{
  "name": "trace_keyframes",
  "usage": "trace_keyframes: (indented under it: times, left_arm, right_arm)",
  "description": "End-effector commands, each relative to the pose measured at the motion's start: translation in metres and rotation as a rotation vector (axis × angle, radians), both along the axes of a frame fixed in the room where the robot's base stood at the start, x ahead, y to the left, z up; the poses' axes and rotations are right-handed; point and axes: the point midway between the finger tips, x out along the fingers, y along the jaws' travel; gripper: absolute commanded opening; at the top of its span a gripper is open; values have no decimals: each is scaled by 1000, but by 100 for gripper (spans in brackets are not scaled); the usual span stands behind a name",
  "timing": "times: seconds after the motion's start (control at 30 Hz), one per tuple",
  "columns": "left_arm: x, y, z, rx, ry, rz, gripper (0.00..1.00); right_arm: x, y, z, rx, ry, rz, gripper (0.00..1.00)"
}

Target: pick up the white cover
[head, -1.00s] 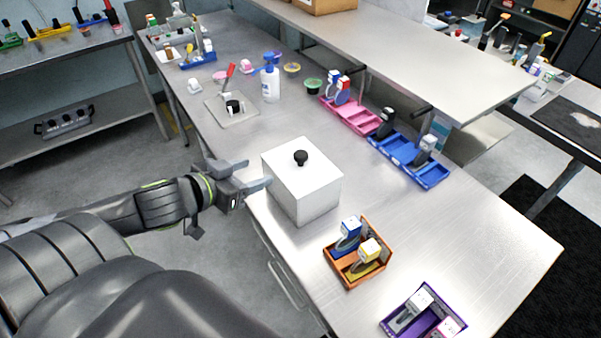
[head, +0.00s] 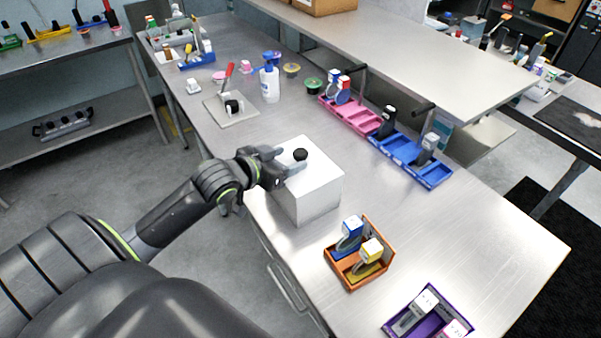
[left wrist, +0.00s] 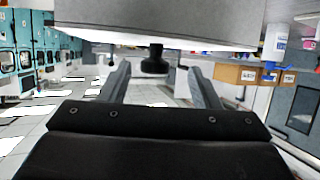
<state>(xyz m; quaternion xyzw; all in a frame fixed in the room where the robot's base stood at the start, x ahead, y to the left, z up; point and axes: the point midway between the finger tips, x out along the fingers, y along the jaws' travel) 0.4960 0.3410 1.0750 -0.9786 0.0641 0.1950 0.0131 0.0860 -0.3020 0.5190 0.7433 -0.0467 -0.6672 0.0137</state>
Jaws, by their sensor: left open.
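The white cover (head: 312,187) is a box shape with a black knob (head: 300,154) on top, standing on the metal table. My left gripper (head: 287,167) is open at the top of the cover, close to the knob on its left side. In the left wrist view, which is upside down, the cover (left wrist: 215,45) fills the upper part. The knob (left wrist: 154,64) shows between the two spread fingers of the gripper (left wrist: 161,80), near their tips. I cannot tell whether a finger touches the knob. My right gripper is not in view.
An orange tray (head: 344,278) with small boxes stands just in front of the cover. A purple tray (head: 389,326) is nearer the front. Pink (head: 350,121) and blue (head: 437,178) trays line the back right. A white bottle (head: 270,86) stands behind the cover. The table right of the cover is clear.

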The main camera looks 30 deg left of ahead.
Motion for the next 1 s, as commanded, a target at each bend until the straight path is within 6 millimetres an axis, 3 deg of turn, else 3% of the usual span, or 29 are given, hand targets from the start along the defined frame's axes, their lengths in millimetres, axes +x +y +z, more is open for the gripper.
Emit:
trace_keyframes:
  times: [0.4,0.77,1.0]
  left_arm:
    - [40,-11,-13,-4,-2,2,57]
    - [46,-12,-17,0,0,0,57]
    - [46,-12,-17,0,0,0,27]
  right_arm:
    - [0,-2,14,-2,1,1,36]
    - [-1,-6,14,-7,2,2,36]
    - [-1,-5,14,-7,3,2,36]
